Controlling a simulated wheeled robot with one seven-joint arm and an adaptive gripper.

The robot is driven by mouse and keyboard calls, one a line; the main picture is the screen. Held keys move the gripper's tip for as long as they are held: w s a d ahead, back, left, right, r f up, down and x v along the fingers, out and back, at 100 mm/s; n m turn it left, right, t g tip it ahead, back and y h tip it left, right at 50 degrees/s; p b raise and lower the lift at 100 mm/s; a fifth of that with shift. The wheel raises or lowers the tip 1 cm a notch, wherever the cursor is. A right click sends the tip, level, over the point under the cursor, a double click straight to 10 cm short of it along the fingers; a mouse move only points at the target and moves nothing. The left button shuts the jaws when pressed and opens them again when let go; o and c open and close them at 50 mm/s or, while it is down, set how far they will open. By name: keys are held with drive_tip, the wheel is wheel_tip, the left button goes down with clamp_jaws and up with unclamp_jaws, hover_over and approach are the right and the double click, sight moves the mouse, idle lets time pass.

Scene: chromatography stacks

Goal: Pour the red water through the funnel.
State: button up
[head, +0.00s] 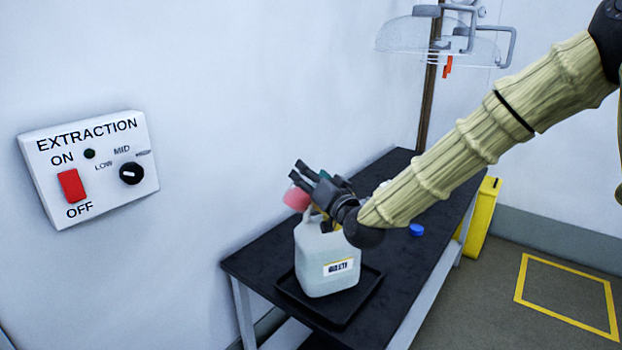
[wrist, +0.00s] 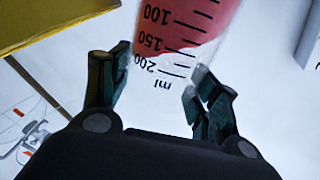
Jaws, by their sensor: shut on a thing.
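My gripper (head: 303,172) is shut on a clear graduated beaker of red water. The beaker (wrist: 178,62) sits between both fingers in the wrist view (wrist: 158,90), with marks up to 200 ml. The red water's edge slants across the marks, so the beaker is tilted. In the head view the red beaker (head: 297,198) is above the left side of a pale, labelled jug (head: 325,250). The jug stands upright in a black tray (head: 352,308). The jug's mouth is mostly hidden behind my gripper, and I cannot make out the funnel.
The jug's tray is on a black bench (head: 262,260) against the wall. A blue cap (head: 416,230) lies on the bench. An extraction switch panel (head: 90,168) is on the wall. Clear hanging equipment (head: 415,35) is above the bench's far end. A yellow container (head: 482,220) stands beyond the bench.

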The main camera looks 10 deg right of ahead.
drive_tip(key=shift+d+f+m+b, duration=0.15)
drive_tip(key=shift+f+m+b, duration=0.1)
drive_tip(key=shift+m+b, duration=0.25)
idle(0.4)
drive_tip(key=shift+d+f+m, duration=0.1)
drive_tip(key=shift+f+m, duration=0.1)
drive_tip(key=shift+m, duration=0.3)
drive_tip(key=shift+b, duration=0.3)
drive_tip(key=shift+m, duration=0.4)
drive_tip(key=shift+w+d+m+b, duration=0.15)
drive_tip(key=shift+m+b, duration=0.15)
drive_tip(key=shift+m, duration=0.2)
